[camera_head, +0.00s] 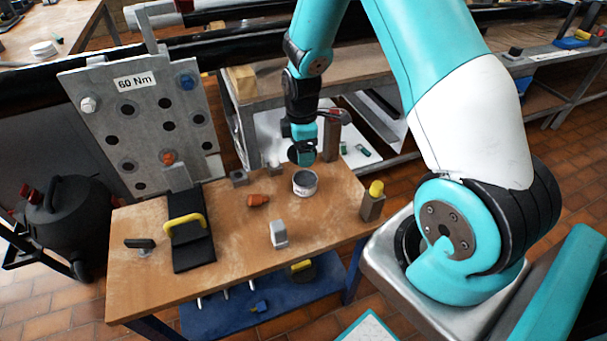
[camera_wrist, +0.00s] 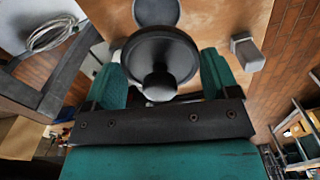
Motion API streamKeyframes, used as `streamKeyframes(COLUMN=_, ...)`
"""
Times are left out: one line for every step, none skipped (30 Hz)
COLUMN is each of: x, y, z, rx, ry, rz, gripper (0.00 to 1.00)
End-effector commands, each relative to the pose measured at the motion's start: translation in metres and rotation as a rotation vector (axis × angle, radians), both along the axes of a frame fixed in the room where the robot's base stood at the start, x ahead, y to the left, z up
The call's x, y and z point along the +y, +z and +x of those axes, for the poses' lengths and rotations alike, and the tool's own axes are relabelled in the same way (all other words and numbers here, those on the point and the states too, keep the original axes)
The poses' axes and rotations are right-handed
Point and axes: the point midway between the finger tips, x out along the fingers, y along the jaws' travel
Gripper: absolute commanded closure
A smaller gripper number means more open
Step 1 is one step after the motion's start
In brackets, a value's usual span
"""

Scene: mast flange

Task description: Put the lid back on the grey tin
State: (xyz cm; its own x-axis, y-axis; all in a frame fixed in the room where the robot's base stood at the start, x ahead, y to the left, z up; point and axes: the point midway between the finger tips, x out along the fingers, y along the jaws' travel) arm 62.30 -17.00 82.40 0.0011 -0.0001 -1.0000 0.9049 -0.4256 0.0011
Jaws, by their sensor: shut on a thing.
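The grey tin (camera_head: 305,188) stands upright on the wooden workbench, with a dark round top and a pale side. In the wrist view part of the tin (camera_wrist: 156,11) shows at the top edge, beyond the lid. The dark round lid (camera_wrist: 160,52), with a knob in its middle, sits between the two teal fingers. My gripper (camera_head: 303,153) is shut on the lid and holds it above the bench, apart from the tin. In the head view the lid appears just above and slightly left of the tin and is partly hidden by my gripper.
An orange piece (camera_head: 258,200) lies left of the tin. A grey block (camera_head: 278,234) stands in front, and a post with a yellow top (camera_head: 374,200) stands to the right. A metal plate marked 60 Nm (camera_head: 140,120) rises at the bench's back left. Bare wood surrounds the tin.

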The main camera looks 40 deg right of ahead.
Motion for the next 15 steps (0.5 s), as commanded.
streamKeyframes(x=-0.003, y=-0.016, z=0.000, rx=-0.001, ry=0.044, rz=0.000, gripper=0.41)
streamKeyframes(x=-0.004, y=-0.019, z=0.000, rx=-0.001, ry=0.068, rz=-0.001, gripper=0.41)
streamKeyframes(x=-0.005, y=-0.021, z=0.000, rx=-0.001, ry=0.095, rz=-0.001, gripper=0.41)
streamKeyframes(x=-0.006, y=-0.022, z=0.000, rx=-0.001, ry=0.112, rz=-0.001, gripper=0.41)
streamKeyframes(x=-0.006, y=-0.023, z=0.000, rx=-0.001, ry=0.123, rz=-0.001, gripper=0.41)
streamKeyframes(x=-0.007, y=-0.024, z=0.000, rx=-0.001, ry=0.136, rz=-0.001, gripper=0.41)
streamKeyframes(x=-0.007, y=-0.024, z=0.000, rx=-0.001, ry=0.141, rz=-0.001, gripper=0.41)
streamKeyframes(x=-0.007, y=-0.025, z=0.000, rx=-0.001, ry=0.144, rz=-0.001, gripper=0.41)
streamKeyframes(x=-0.007, y=-0.026, z=0.000, rx=-0.001, ry=0.145, rz=-0.001, gripper=0.41)
streamKeyframes(x=-0.007, y=-0.026, z=0.000, rx=-0.001, ry=0.146, rz=-0.001, gripper=0.41)
streamKeyframes(x=-0.007, y=-0.028, z=0.000, rx=-0.001, ry=0.145, rz=-0.001, gripper=0.41)
streamKeyframes(x=-0.007, y=-0.030, z=0.000, rx=-0.001, ry=0.145, rz=-0.001, gripper=0.41)
streamKeyframes(x=-0.007, y=-0.032, z=0.000, rx=-0.001, ry=0.145, rz=-0.001, gripper=0.41)
streamKeyframes(x=-0.007, y=-0.034, z=0.000, rx=-0.001, ry=0.145, rz=-0.001, gripper=0.41)
streamKeyframes(x=-0.007, y=-0.038, z=0.000, rx=-0.001, ry=0.144, rz=-0.001, gripper=0.41)
